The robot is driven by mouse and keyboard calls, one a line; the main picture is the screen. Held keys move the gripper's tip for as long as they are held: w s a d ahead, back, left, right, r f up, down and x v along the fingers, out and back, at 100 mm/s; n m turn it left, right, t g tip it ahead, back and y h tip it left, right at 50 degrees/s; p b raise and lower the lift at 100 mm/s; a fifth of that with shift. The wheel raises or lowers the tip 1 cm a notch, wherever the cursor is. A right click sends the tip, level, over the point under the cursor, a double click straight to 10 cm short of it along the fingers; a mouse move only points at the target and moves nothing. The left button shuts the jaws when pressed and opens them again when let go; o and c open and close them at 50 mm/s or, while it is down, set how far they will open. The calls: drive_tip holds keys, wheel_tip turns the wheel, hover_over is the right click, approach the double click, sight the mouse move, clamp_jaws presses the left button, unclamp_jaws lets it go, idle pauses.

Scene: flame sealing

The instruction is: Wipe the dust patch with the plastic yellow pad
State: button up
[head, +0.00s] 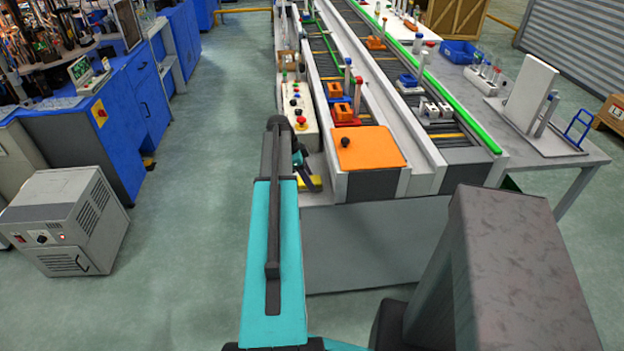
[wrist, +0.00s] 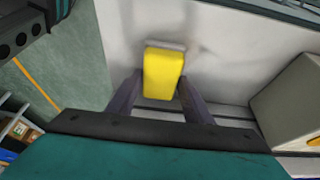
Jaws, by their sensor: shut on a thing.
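The yellow pad (wrist: 163,72) is a small upright-looking block between the two dark fingers of my gripper (wrist: 159,84) in the wrist view. The fingers are shut on its sides. A thin grey strip shows along its far edge. In the head view a bit of the yellow pad (head: 314,184) shows low beside my arm, over the near left corner of the conveyor table. Most of my gripper is hidden there by my arm. Faint grey smudges lie on the pale surface (wrist: 232,48) around the pad; I cannot tell dust from shadow.
A control box (head: 298,112) with a red button stands just beyond my arm. An orange plate (head: 368,148) with a black knob lies to its right. The pale surface ends at the left in the wrist view, with green floor (wrist: 70,65) below.

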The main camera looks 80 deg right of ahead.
sight(299, 177)
drive_tip(key=shift+w, duration=0.1)
drive_tip(key=shift+w+a+f+b, duration=0.15)
drive_tip(key=shift+w+a, duration=0.25)
drive_tip(key=shift+w, duration=0.5)
drive_tip(key=shift+w+a+b, duration=0.2)
drive_tip(key=shift+w+a, duration=0.15)
drive_tip(key=shift+w, duration=0.5)
drive_tip(key=shift+w, duration=0.1)
drive_tip(key=shift+w+a, duration=0.35)
drive_tip(key=shift+w, duration=0.5)
drive_tip(key=shift+w+a, duration=0.3)
drive_tip(key=shift+w, duration=0.5)
drive_tip(key=shift+w+d+b, duration=0.3)
drive_tip(key=shift+d+b, duration=0.05)
drive_tip(key=shift+d, duration=0.5)
drive_tip(key=shift+s+d, duration=0.35)
drive_tip(key=shift+s, duration=0.55)
drive_tip(key=shift+s+d, duration=0.35)
drive_tip(key=shift+s, duration=0.55)
